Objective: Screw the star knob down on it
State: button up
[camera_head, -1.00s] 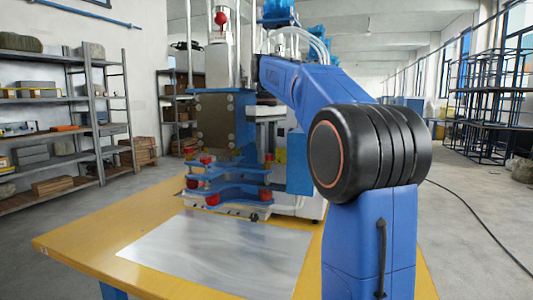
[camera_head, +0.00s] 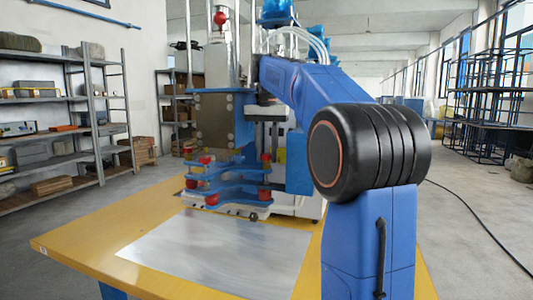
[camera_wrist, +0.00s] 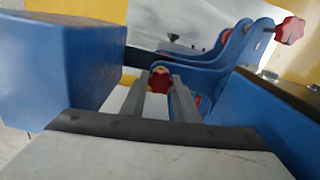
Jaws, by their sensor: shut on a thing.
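In the wrist view my gripper (camera_wrist: 160,88) has its two grey fingers on either side of a red star knob (camera_wrist: 160,77), and is shut on it. The knob sits by a blue plate; its underside and any thread are hidden. A second red star knob (camera_wrist: 290,30) stands out on a bolt from the blue fixture (camera_wrist: 225,50). In the head view the blue fixture (camera_head: 232,191) stands at the machine's front with several red knobs, one at its lower front (camera_head: 212,199). My gripper cannot be made out in the head view.
A bare metal sheet (camera_head: 215,255) lies on the yellow table (camera_head: 80,240) in front of the fixture. The tall welding machine (camera_head: 214,125) rises behind it. A large blue block (camera_wrist: 65,70) fills the wrist view's left side. Shelves (camera_head: 40,130) stand far left.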

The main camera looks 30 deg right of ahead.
jog(key=shift+m, duration=1.2)
jog(key=o, duration=1)
jog(key=shift+o, duration=0.2)
